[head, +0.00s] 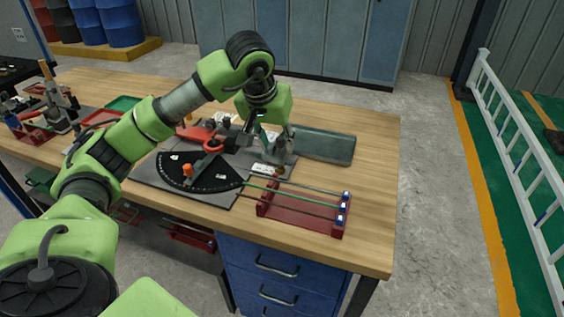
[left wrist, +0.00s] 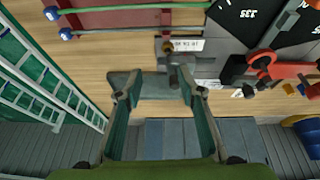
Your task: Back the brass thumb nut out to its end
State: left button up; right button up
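The brass thumb nut (left wrist: 168,47) shows as a small round brass piece beside a white label in the left wrist view. In the head view the nut (head: 281,170) is tiny, just in front of the fingers. A dark stem (left wrist: 173,72) stands next to it toward the gripper; how far the nut sits along any thread cannot be told. My left gripper (left wrist: 161,93) is open and empty, its two fingers spread to either side of the stem. In the head view the left gripper (head: 275,146) points down above the bench fixture. My right gripper is not in view.
The bench's right end (head: 378,165) is clear.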

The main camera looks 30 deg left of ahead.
pick_arm(q)
jog(key=a, duration=0.1)
jog(key=p, duration=0.2)
send_near(280, 168)
jog(key=x, duration=0.7)
jog(key=shift+f, duration=0.1)
jog(key=shift+w+f, duration=0.15)
jog(key=shift+f, duration=0.3)
grip_shut()
